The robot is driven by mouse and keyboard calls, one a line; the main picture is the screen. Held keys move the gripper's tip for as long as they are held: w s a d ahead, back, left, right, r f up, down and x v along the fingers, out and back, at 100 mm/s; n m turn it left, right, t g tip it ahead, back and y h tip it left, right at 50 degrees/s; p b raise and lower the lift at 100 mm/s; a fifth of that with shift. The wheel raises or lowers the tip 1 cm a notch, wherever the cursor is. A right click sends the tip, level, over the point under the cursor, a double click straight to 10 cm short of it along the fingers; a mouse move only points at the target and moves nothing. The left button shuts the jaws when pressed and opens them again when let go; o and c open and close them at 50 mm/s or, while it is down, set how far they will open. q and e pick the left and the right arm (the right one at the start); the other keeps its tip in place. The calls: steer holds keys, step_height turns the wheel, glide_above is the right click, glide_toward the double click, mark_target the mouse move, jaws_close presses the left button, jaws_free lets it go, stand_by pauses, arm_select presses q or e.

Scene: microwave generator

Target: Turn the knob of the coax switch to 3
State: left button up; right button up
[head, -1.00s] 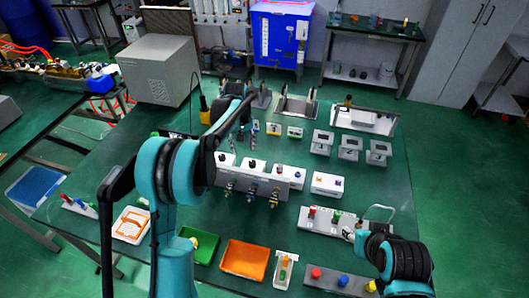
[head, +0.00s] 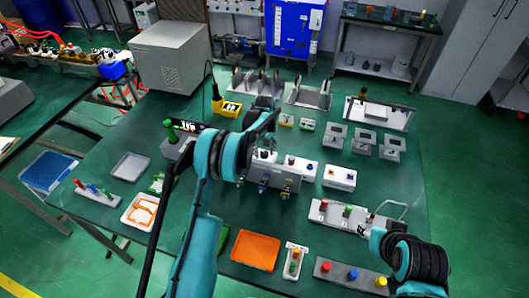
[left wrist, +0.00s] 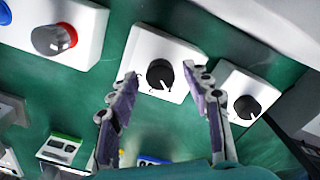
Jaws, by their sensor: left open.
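In the left wrist view, a white box (left wrist: 141,52) carries a round black knob (left wrist: 160,75) with a white pointer line running toward the bottom of the picture. Faint marks beside the knob are too small to read. My left gripper (left wrist: 167,78) is open, its two fingers on either side of the knob, with nothing held. Contact with the knob cannot be told. In the head view, my left gripper (head: 267,142) is over the row of white boxes, partly hidden by my arm. My right gripper (head: 368,232) is at the lower right; its jaws are unclear.
A second white box (left wrist: 232,80) with a black knob stands close on the right in the left wrist view. A box with a red-ringed button (left wrist: 55,38) is at upper left. Small meters (head: 307,125) stand behind the row. An orange tray (head: 255,250) lies in front.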

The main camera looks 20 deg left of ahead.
arm_select(q)
jaws_close()
steer(key=shift+m, duration=0.3)
steer(key=m+b, duration=0.1)
steer(key=m, duration=0.2)
steer(key=shift+m, duration=0.3)
steer(key=m+b, duration=0.1)
steer(key=m, duration=0.4)
steer(key=shift+m, duration=0.3)
steer(key=m, duration=0.5)
steer(key=shift+b, duration=0.35)
steer(key=m, duration=0.5)
